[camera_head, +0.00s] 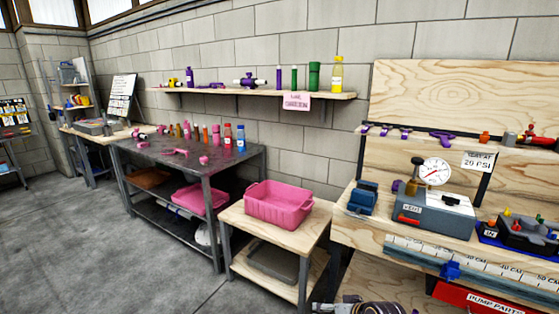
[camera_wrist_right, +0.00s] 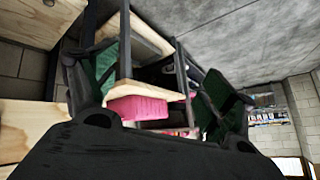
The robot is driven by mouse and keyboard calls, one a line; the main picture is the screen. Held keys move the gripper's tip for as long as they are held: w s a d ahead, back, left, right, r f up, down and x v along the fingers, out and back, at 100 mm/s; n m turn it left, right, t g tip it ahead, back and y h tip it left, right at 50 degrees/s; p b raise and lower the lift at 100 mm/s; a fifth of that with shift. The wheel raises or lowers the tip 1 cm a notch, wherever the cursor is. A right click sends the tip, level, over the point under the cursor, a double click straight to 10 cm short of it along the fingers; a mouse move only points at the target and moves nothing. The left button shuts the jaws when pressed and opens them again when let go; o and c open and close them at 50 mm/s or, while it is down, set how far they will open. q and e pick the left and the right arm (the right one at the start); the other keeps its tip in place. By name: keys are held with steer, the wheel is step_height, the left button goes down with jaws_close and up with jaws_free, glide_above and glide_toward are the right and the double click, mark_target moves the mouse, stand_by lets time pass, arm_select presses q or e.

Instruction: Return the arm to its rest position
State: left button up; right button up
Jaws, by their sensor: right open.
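My right gripper (camera_wrist_right: 160,82) shows in the right wrist view with its two dark, green-padded fingers spread wide apart. Nothing is held between them. Past the fingers, a pink bin (camera_wrist_right: 150,107) and a light wooden stand appear rotated and some distance away. My left gripper is in neither view, and no gripper can be made out in the head view.
A pink bin (camera_head: 278,203) sits on a low wooden stand (camera_head: 258,225). Right of it, a wooden bench (camera_head: 350,230) carries a gauge (camera_head: 434,171) and several devices. A dark metal table (camera_head: 225,165) stands left. The grey floor (camera_head: 80,250) at lower left is clear.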

steer(key=s+d+f+n+g+h+p, duration=0.1)
steer(key=s+d+f+g+h+p, duration=0.3)
steer(key=s+f, duration=0.8)
steer(key=s+a+f+g+y+p, duration=0.15)
steer(key=s+f+p, duration=0.35)
steer(key=s+f, duration=0.8)
arm_select(q)
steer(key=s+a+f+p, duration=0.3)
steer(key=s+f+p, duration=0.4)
steer(key=p, duration=0.2)
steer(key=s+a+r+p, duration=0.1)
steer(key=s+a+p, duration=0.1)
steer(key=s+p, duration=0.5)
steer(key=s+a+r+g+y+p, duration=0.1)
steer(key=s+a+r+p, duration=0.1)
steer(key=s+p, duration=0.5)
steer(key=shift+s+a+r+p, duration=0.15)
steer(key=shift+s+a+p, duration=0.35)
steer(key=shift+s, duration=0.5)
arm_select(e)
steer(key=s+d+r+h, duration=0.1)
steer(key=s+d, duration=0.3)
steer(key=s, duration=0.7)
steer(key=s+d+r, duration=0.1)
steer(key=s+d, duration=0.3)
steer(key=s, duration=0.7)
steer(key=shift+s+r+g+h, duration=0.3)
steer(key=shift+r+g+h, duration=0.05)
steer(key=shift+g, duration=0.1)
steer(key=shift+f, duration=0.1)
